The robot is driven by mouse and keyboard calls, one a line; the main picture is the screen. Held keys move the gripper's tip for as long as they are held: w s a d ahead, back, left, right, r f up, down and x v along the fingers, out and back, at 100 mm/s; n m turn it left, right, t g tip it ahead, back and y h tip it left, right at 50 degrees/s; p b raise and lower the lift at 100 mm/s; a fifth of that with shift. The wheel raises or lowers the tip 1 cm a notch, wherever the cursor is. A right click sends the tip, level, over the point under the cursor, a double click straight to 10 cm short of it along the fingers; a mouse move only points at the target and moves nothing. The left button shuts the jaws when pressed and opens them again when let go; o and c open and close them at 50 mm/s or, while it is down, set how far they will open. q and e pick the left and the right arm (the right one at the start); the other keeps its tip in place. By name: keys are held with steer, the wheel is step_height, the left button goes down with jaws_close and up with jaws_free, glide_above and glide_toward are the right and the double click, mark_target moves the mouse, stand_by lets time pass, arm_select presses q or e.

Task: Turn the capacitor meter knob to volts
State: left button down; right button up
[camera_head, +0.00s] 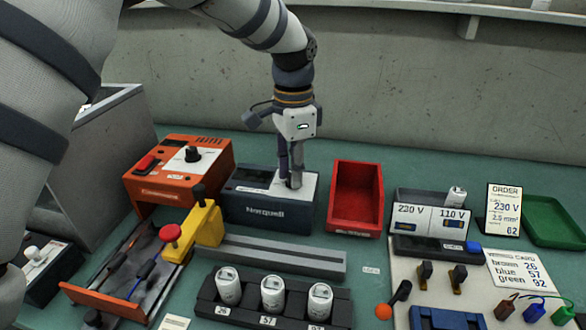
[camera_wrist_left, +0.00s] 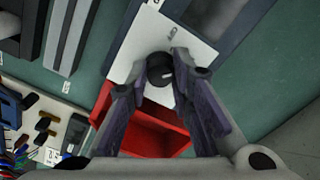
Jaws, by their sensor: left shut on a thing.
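The capacitor meter (camera_head: 266,210) is a dark blue box marked "Norquell" with a light panel on top, standing at mid-table. In the left wrist view its black round knob (camera_wrist_left: 157,72) with a pale mark sits on the white panel (camera_wrist_left: 140,45). The lettering there is too small to read. My left gripper (camera_head: 292,183) points straight down onto the panel. In the left wrist view its fingers (camera_wrist_left: 159,66) are shut on the knob, one on each side. In the head view the fingers hide the knob. My right gripper is in neither view.
A red bin (camera_head: 356,192) stands close right of the meter. An orange unit (camera_head: 155,188) with a black knob is left of it. A yellow clamp (camera_head: 208,222) and grey rail (camera_head: 270,257) lie in front. White cylinders (camera_head: 272,294) stand in a dark rack nearer.

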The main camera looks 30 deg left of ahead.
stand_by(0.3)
arm_select(q)
steer(key=c, duration=1.4)
jaws_free()
step_height(320, 180, up, 12)
steer(key=shift+f, duration=0.1)
